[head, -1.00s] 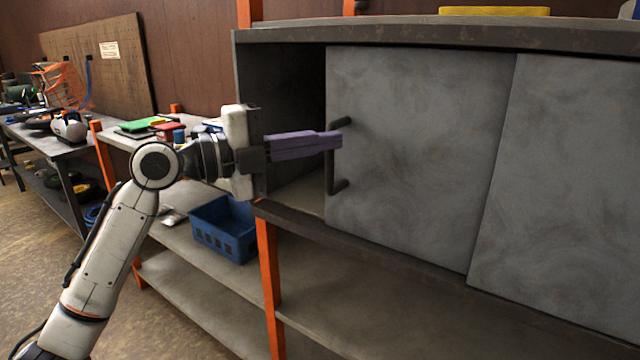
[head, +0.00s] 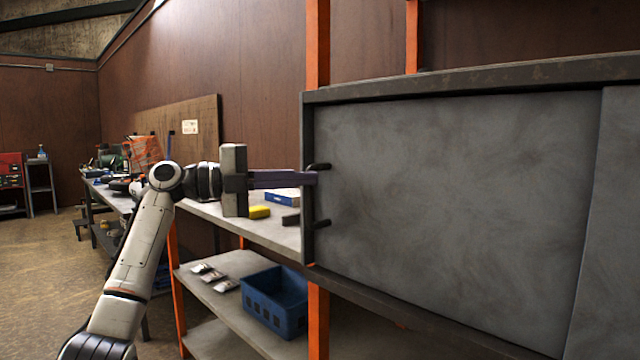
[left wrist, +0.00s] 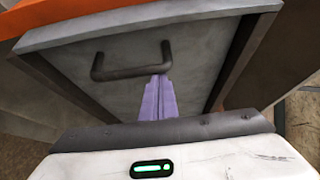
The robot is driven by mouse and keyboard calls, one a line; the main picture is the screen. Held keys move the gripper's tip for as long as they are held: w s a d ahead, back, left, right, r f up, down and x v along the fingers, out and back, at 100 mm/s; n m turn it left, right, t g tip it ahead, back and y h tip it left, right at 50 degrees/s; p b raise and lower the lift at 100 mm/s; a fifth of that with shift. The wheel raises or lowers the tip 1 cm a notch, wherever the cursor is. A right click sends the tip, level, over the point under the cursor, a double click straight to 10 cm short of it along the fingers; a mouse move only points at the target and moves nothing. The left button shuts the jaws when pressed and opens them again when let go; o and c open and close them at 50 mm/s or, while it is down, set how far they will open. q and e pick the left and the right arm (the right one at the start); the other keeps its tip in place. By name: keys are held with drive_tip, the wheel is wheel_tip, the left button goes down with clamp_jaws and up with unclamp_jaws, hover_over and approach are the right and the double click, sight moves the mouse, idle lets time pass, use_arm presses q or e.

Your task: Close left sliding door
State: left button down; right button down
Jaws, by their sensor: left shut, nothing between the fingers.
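The left sliding door (head: 450,190) is a grey panel that reaches the cabinet's left side wall in the head view, with no open gap seen there. Its dark bar handle (head: 318,224) is near its left edge. My left gripper (head: 314,178) has purple fingers that are shut and empty, with the tips at the handle's upper part. In the left wrist view the fingers (left wrist: 158,98) point at the door, and their tips are close to the handle (left wrist: 132,72); I cannot tell whether they touch. My right gripper is not in view.
The right door panel (head: 612,240) stands at the right. Left of the cabinet, a shelf unit with orange posts holds a blue crate (head: 276,300) and a yellow item (head: 259,212). Open floor (head: 50,270) lies at the far left.

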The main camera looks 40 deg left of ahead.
use_arm(q)
drive_tip(key=shift+a+r, duration=0.15)
drive_tip(key=shift+a, duration=0.25)
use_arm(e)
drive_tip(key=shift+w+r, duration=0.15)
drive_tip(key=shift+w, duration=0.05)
